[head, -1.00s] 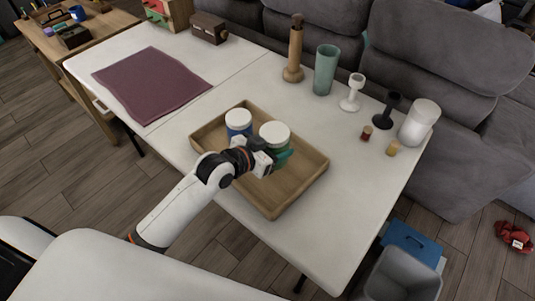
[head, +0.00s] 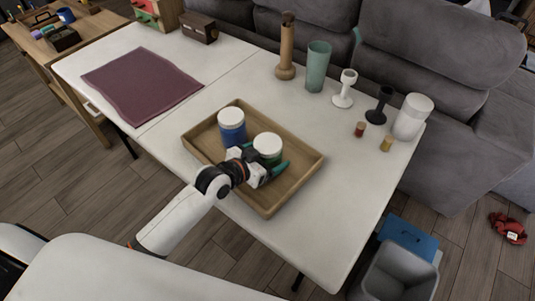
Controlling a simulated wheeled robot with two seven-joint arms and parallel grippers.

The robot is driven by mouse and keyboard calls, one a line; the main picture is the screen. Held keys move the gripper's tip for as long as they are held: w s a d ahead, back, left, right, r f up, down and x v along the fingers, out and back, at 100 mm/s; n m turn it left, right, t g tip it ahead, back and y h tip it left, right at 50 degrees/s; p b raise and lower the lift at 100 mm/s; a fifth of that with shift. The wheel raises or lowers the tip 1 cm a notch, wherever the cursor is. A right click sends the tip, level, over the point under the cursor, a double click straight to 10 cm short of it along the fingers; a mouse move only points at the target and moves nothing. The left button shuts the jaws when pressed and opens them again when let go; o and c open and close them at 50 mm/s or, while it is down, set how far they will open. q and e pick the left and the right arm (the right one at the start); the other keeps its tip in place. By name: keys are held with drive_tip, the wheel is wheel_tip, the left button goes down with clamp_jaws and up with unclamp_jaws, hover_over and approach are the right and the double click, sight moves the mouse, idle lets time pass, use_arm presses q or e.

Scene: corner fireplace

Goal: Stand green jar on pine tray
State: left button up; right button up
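The green jar (head: 269,158), with a white lid, stands upright inside the pine tray (head: 268,209), right of the middle. A blue jar (head: 232,134) with a white lid stands in the tray to its left, a small gap away. My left gripper (head: 263,166) is low at the near side of the green jar. Its teal fingers look spread, one on each side of the jar, so it appears open. The gripper hides the jar's lower front and its base. My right gripper is not in view.
A maroon mat (head: 141,85) lies left. The table's near right is clear.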

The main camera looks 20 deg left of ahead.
use_arm(q)
drive_tip(key=shift+r, duration=0.15)
drive_tip(key=v, duration=1.2)
idle(0.3)
